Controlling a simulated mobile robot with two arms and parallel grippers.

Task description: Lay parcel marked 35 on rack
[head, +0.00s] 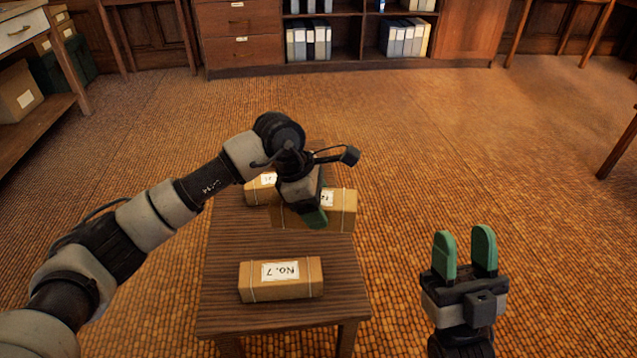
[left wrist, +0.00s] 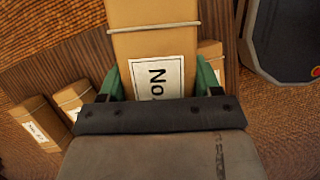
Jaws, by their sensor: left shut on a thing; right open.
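My left gripper (head: 313,216) is over the far part of a small wooden table (head: 222,262). It is shut on a brown parcel (head: 343,212) tied with pale string. In the left wrist view this parcel (left wrist: 150,18) is between the green fingers, its label reading "No" with the number hidden by the gripper. I cannot tell whether it touches the table. No parcel number 35 is readable, and I cannot pick out a rack with certainty. My right gripper (head: 464,245) is open and empty, right of the table.
A parcel marked No. 7 (head: 281,279) lies at the table's near end. Another labelled parcel (head: 257,190) lies at the far left, partly behind my left arm. A cabinet with binders (head: 308,42) stands at the back. A shelf unit (head: 62,118) stands left.

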